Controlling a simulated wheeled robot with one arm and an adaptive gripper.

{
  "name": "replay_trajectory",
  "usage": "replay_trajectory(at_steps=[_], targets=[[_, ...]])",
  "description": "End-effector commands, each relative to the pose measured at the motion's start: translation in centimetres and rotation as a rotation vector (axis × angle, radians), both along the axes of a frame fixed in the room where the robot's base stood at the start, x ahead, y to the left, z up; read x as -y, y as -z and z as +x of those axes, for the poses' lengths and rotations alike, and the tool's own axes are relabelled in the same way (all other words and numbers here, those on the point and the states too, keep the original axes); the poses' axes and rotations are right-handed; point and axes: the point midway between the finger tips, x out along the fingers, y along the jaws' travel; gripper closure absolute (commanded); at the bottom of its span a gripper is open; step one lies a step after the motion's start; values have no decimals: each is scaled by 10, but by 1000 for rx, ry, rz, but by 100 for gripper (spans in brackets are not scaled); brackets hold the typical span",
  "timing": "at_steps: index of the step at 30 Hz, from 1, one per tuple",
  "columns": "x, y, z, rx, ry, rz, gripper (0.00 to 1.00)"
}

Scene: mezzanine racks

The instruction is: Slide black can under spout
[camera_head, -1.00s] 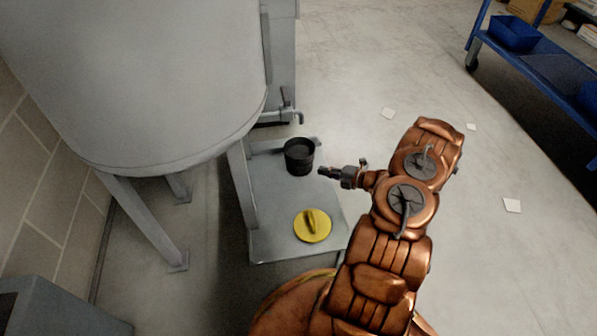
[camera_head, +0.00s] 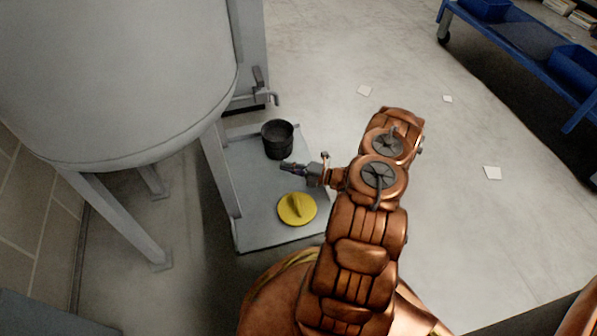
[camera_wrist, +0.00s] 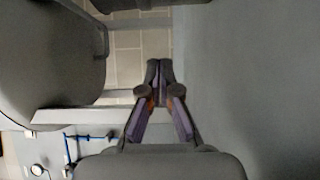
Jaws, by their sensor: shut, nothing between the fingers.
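The black can (camera_head: 277,142) stands upright and open-topped on a low grey platform (camera_head: 262,220). The spout (camera_head: 273,98) is a grey tap beyond the can, at the tank's side. In the head view the can stands on the near side of the spout's end. My gripper (camera_head: 284,167) is shut and empty, its tips just in front of the can's near side; I cannot tell if they touch. In the wrist view the shut fingers (camera_wrist: 159,68) point up the picture.
A yellow round lid (camera_head: 297,209) with a raised grip lies on the platform nearer me. The large grey tank (camera_head: 120,80) and its legs (camera_head: 120,220) bound the left. Open floor lies right, with a blue cart (camera_head: 520,45) at upper right.

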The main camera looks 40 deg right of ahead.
Motion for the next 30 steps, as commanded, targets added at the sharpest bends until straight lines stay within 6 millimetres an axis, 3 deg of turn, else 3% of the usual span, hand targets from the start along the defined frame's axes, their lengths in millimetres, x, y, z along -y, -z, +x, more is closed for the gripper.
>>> replay_trajectory(at_steps=[6, 15, 30], targets=[[-18, 2, 25, 0, -3, 2, 100], [7, 2, 49, 1, -1, -1, 100], [10, 0, 54, -1, -2, 2, 100]])
